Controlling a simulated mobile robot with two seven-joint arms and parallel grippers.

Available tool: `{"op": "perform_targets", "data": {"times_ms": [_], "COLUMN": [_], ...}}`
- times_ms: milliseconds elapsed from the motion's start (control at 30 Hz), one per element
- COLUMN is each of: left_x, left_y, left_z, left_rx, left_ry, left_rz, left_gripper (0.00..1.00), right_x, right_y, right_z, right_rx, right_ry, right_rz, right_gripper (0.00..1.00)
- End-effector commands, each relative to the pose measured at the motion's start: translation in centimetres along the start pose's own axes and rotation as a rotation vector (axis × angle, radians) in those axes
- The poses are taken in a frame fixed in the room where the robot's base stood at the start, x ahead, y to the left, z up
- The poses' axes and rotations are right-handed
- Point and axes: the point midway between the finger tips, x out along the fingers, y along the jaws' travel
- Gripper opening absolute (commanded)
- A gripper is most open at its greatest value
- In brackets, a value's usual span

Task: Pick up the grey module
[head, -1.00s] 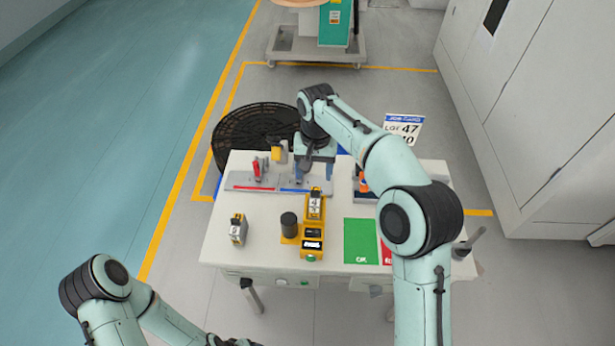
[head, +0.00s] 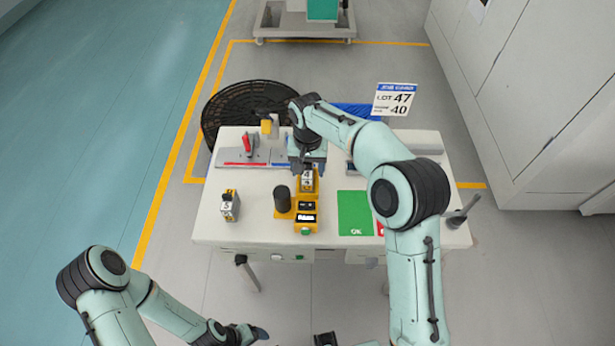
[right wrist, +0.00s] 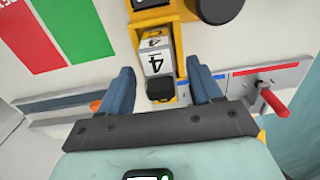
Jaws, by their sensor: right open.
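A grey module marked 4 (head: 308,181) stands in the yellow tester (head: 306,207) on the table. It also shows in the right wrist view (right wrist: 155,56), with a black block at its near end. My right gripper (head: 307,168) is open just above and behind it. In the right wrist view its two blue fingers (right wrist: 162,92) lie on either side of the module's near end, with gaps. Another grey module, marked 5 (head: 229,207), stands alone at the table's left. My left gripper (head: 243,333) is low at the bottom edge, its fingers unclear.
A black cylinder (head: 282,199) stands on the tester's left. A green OK mat (head: 355,214) lies to its right, beside a partly hidden red mat. A rack with a red lever (head: 247,146) is at the back left. The table between module 5 and the tester is clear.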

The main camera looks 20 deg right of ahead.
Motion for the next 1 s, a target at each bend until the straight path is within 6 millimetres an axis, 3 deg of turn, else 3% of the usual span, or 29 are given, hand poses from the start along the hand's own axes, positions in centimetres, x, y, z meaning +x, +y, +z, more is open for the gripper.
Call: {"op": "perform_targets", "data": {"times_ms": [100, 367, 533, 600, 867, 1000], "left_x": [0.1, 0.1, 0.1, 0.1, 0.0, -0.2], "left_y": [-0.1, 0.0, 0.0, 0.0, 0.0, 0.1], "left_z": [0.0, 0.0, 0.0, 0.0, 0.0, -0.1], "left_rx": [0.000, 0.000, 0.000, 0.000, 0.000, 0.001], "left_ry": [-0.001, 0.000, 0.000, 0.000, 0.000, 0.002], "left_rz": [0.000, 0.000, 0.000, 0.000, 0.000, 0.001], "left_gripper": [0.79, 0.79, 0.79, 0.79, 0.79, 0.79], "right_x": [1.2, 1.3, 1.2, 1.2, 0.9, -0.8], "right_y": [0.0, -0.1, -0.1, -0.1, -0.1, -0.1], "right_z": [0.0, 0.0, 0.0, -0.1, -0.1, -0.2], "right_rx": [0.000, 0.000, 0.000, 0.000, 0.000, 0.000], "right_ry": [-0.001, 0.000, 0.000, 0.001, 0.002, 0.005], "right_rz": [0.000, -0.001, -0.001, -0.001, -0.002, -0.003], "right_gripper": [0.64, 0.64, 0.09, 0.00, 0.00, 0.00]}}
